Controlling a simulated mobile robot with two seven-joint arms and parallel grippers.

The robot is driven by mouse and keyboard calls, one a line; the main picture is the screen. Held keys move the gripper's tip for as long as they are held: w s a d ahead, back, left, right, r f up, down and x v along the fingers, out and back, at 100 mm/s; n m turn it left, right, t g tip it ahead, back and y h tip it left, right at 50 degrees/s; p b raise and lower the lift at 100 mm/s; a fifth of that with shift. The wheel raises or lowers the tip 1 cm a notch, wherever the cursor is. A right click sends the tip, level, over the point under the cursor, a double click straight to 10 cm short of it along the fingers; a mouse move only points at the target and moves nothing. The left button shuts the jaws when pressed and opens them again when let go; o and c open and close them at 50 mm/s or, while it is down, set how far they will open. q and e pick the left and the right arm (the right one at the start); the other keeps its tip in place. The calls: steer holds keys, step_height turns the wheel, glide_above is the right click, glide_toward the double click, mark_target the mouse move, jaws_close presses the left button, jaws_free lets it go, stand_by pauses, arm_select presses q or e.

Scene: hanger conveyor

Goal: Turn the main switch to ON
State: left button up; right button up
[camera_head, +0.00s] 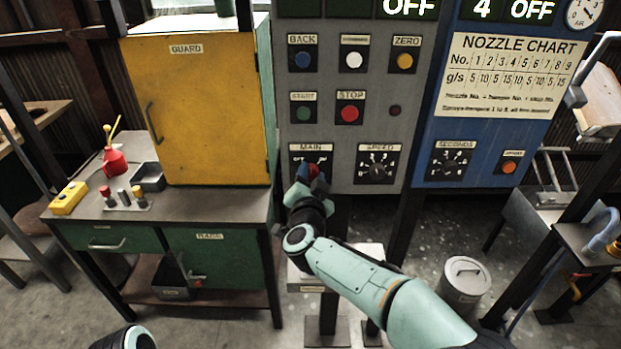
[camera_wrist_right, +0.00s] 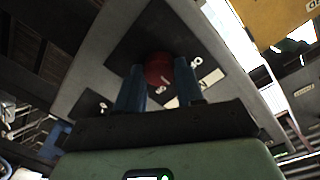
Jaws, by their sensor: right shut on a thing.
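The main switch (camera_head: 314,170) is a red knob on a black plate labelled MAIN, low on the grey control panel (camera_head: 330,110). My right gripper (camera_head: 304,178) is at this knob, with its blue fingers around it. In the right wrist view the red knob (camera_wrist_right: 158,68) sits between the two blue fingers of the right gripper (camera_wrist_right: 159,82), which is shut on it. The fingers and wrist partly cover the plate's markings, so the knob's exact pointing direction cannot be told. A display (camera_head: 408,7) above reads OFF. My left gripper is not in view.
Above are the red STOP button (camera_head: 350,112) and the green START button (camera_head: 303,113). The SPEED dial (camera_head: 377,164) is just right of the main switch. A yellow guard door (camera_head: 195,105) stands left, above a green workbench (camera_head: 130,240). A blue panel (camera_head: 425,120) is right.

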steer(key=m+b, duration=0.1)
steer(key=m, duration=0.2)
steer(key=shift+d+m, duration=0.1)
steer(key=shift+m, duration=0.2)
steer(key=m+b, duration=0.1)
steer(key=m, duration=0.1)
steer(key=shift+m, duration=0.4)
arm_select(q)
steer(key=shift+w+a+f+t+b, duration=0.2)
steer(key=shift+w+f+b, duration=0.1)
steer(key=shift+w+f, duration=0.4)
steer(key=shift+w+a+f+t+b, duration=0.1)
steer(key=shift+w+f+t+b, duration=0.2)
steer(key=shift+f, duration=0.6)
arm_select(e)
steer(key=shift+m+y, duration=0.3)
steer(key=shift+m, duration=0.6)
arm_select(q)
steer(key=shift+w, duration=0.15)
arm_select(e)
steer(key=o, duration=1)
steer(key=shift+o, duration=0.2)
steer(key=shift+s, duration=0.1)
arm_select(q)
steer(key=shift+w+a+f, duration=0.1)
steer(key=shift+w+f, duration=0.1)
arm_select(e)
steer(key=s, duration=1.3)
steer(key=shift+s+r, duration=0.15)
steer(key=shift+r, duration=0.2)
